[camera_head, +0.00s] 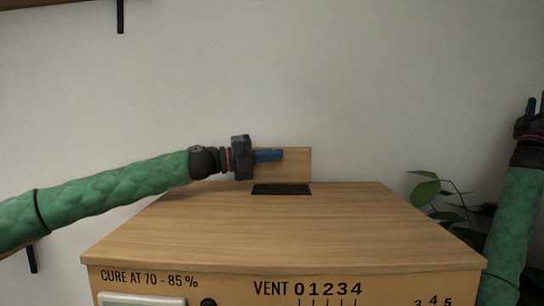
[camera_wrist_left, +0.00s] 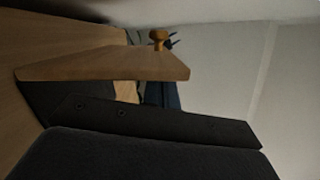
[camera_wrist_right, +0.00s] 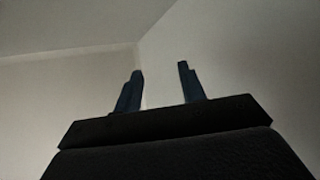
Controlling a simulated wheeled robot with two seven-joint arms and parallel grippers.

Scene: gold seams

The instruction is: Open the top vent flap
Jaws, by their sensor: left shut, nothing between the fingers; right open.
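The top vent flap (camera_head: 298,165) is a small wooden panel standing raised at the back of the wooden cabinet's top (camera_head: 270,228). The dark vent opening (camera_head: 281,189) shows uncovered at its foot. In the left wrist view the flap (camera_wrist_left: 105,65) is seen nearly edge-on, with a round wooden knob (camera_wrist_left: 158,36) on one face. My left gripper (camera_head: 270,155) is shut and empty, its blue fingers in front of the flap; I cannot tell whether they touch it. My right gripper (camera_wrist_right: 160,88) is open and empty, raised at the far right in the head view.
The cabinet front carries printed text and a vent scale (camera_head: 328,289). A leafy plant (camera_head: 432,192) stands right of the cabinet, near my right arm. A pale wall is behind. The front of the cabinet top is clear.

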